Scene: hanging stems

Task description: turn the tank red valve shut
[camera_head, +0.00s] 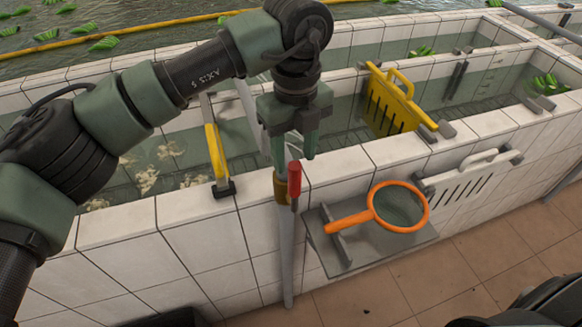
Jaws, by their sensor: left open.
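The red valve handle (294,179) stands upright beside a brass-coloured valve body on a grey vertical pipe (286,250) at the front of the tiled tank (195,240). My left gripper (294,163) comes in from the upper left and points down. Its two green fingers are apart, with nothing seen held between them. My right gripper does not show.
An orange-rimmed net (345,222) lies on a grey shelf right of the pipe. A yellow slotted gate (391,101) stands in the tank, a white slotted panel (465,184) hangs outside. A yellow-handled bar (214,150) is left. Green bunches float behind.

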